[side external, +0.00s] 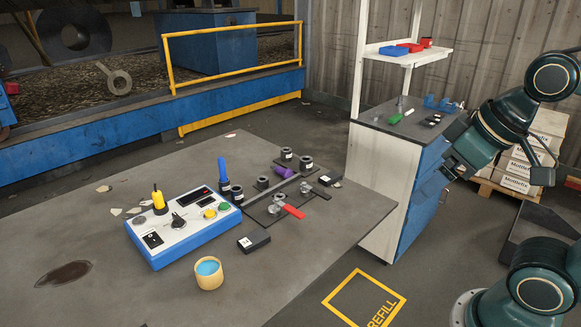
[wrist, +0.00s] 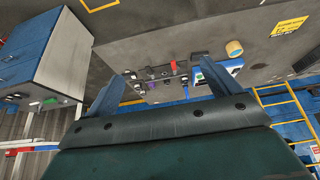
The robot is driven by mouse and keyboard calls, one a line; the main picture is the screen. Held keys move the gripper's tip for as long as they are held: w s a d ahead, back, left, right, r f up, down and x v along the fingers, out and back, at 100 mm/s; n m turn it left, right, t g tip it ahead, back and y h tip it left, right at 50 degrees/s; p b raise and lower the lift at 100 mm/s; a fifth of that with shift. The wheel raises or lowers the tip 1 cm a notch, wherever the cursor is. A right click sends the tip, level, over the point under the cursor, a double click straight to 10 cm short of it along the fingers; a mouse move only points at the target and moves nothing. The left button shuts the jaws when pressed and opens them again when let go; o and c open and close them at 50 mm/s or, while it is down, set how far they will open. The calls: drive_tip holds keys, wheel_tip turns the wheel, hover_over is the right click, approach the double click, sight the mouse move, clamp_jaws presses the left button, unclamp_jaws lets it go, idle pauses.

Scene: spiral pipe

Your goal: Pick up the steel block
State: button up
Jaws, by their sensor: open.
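My gripper (side external: 447,172) is in the air to the right of the table, in front of the cabinet, well away from the items. In the wrist view its two fingers are spread, with nothing between them (wrist: 164,72). I cannot tell for sure which item is the steel block. A dark block with a pale label (side external: 254,242) lies flat near the table's front, between the beige cup (side external: 208,275) and the red-handled clamp (side external: 293,211). A smaller dark block (side external: 330,179) lies at the right end of the fixture. Nothing touches the gripper.
A blue-and-white control box (side external: 180,225) with knobs stands on the grey table (side external: 330,240). Several dark cylinders, a purple part (side external: 284,172) and a blue upright handle (side external: 222,170) crowd the middle. A cabinet (side external: 400,190) stands behind. The table's front right is clear.

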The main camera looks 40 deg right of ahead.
drive_tip(key=w+a+r+g, duration=0.1)
drive_tip(key=w+a+r, duration=0.15)
drive_tip(key=w, duration=0.55)
drive_tip(key=m+g, duration=0.1)
drive_tip(key=g, duration=0.4)
hover_over(254, 238)
wheel_tip(254, 238, down, 12)
drive_tip(key=shift+f, duration=4.4)
drive_tip(key=shift+f, duration=0.1)
drive_tip(key=shift+f, duration=2.5)
drive_tip(key=shift+c, duration=0.2)
